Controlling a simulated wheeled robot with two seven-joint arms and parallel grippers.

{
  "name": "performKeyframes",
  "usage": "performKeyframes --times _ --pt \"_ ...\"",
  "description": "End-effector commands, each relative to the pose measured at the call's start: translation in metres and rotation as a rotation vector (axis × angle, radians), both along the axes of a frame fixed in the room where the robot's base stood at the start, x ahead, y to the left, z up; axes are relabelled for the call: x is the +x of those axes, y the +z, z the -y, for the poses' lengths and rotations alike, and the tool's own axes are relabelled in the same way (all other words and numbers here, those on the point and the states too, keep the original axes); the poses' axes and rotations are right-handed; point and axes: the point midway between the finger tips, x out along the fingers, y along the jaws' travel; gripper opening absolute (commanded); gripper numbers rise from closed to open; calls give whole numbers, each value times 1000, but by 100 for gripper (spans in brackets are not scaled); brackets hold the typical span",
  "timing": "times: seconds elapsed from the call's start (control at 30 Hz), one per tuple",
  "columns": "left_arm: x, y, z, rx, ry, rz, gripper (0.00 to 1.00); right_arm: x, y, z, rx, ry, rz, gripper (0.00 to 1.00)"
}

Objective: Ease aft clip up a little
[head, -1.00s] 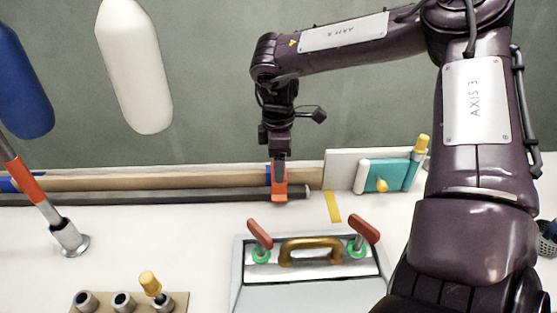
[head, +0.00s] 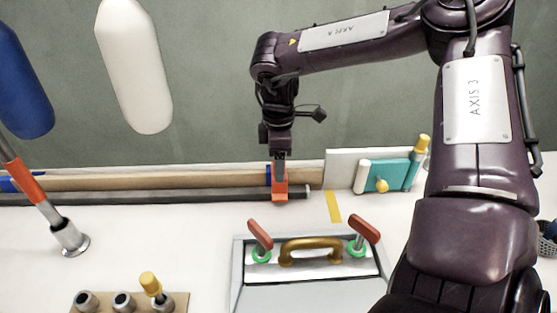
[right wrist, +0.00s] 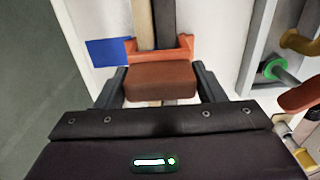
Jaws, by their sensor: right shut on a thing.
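The orange aft clip (head: 280,188) sits around the right end of a dark rod (head: 190,195), in front of a wooden pole (head: 150,181). My right gripper (head: 279,165) comes down on it from above and is shut on its top. In the right wrist view, a red-brown block of the clip (right wrist: 162,82) lies between the two dark fingers, with the orange jaws (right wrist: 182,50) beyond it. The clip's underside is hidden. My left gripper is not in view.
A hatch (head: 305,295) with a brass handle (head: 310,247) and two red levers lies in front. A teal block (head: 388,174) stands right of the clip. White and blue fenders (head: 138,70) hang at the back left. A socket board (head: 135,300) is front left.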

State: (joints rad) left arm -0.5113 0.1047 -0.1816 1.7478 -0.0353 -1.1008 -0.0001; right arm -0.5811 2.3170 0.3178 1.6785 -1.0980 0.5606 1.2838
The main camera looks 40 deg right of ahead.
Motion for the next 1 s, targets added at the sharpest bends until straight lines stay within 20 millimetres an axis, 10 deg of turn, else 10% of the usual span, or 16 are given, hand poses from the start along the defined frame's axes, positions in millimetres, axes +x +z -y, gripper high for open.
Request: performKeyframes --times 0.67,0.7,1.0 --pt "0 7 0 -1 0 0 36 3 13 0 -3 -1 11 28" --pt "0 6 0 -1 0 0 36 3 13 0 -3 -1 10 67" --pt "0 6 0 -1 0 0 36 2 11 0 -2 -1 6 88"
